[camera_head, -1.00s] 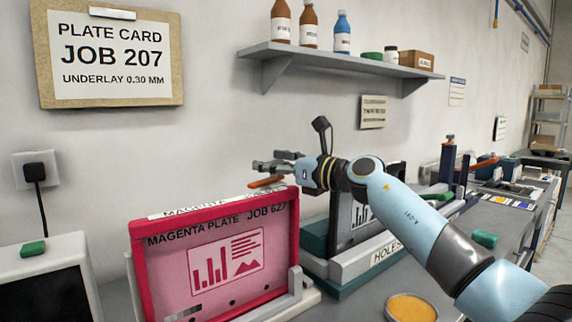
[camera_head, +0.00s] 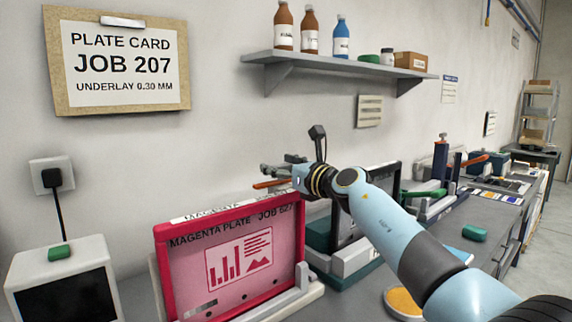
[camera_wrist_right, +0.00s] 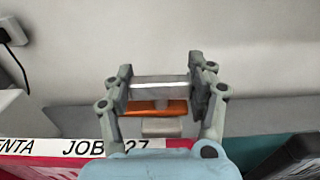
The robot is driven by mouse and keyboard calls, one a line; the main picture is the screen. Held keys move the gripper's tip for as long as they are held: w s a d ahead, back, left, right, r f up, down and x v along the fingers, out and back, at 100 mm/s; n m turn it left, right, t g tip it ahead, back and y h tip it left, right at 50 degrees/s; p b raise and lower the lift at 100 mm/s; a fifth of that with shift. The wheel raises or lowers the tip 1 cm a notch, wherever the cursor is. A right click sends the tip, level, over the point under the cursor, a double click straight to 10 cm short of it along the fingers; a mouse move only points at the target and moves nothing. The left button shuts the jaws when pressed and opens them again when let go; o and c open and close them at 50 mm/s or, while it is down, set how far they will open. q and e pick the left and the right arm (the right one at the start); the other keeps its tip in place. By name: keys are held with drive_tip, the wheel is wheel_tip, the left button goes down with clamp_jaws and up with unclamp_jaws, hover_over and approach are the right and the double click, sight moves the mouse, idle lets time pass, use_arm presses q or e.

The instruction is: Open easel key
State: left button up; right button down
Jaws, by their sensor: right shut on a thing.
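A magenta-framed easel (camera_head: 300,235) holds a pink plate (camera_head: 230,268) marked "Magenta plate Job 627". An orange bar (camera_head: 270,184), which looks like the easel key, sticks out level behind the easel's top right corner. It also shows in the right wrist view (camera_wrist_right: 158,107), lying between the fingers. My right gripper (camera_head: 272,172) is at the bar, above and behind the frame's top edge. The bar's far end and mount are hidden. My left gripper is out of view.
A second, dark-framed easel (camera_head: 392,205) stands close on the right, partly behind my right arm. A dish of orange ink (camera_head: 403,302) stands in front of it. A white-framed screen (camera_head: 70,285) is at the left. A shelf with bottles (camera_head: 335,64) hangs above.

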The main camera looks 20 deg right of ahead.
drive_tip(key=c, duration=0.8)
unclamp_jaws()
drive_tip(key=shift+c, duration=0.2)
drive_tip(key=o, duration=0.4)
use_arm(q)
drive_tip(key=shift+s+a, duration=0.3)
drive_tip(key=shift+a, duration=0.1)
use_arm(e)
drive_tip(key=shift+o, duration=0.2)
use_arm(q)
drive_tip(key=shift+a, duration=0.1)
use_arm(e)
drive_tip(key=v, duration=1.2)
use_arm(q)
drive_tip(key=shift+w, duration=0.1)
use_arm(e)
drive_tip(key=shift+s+r, duration=0.1)
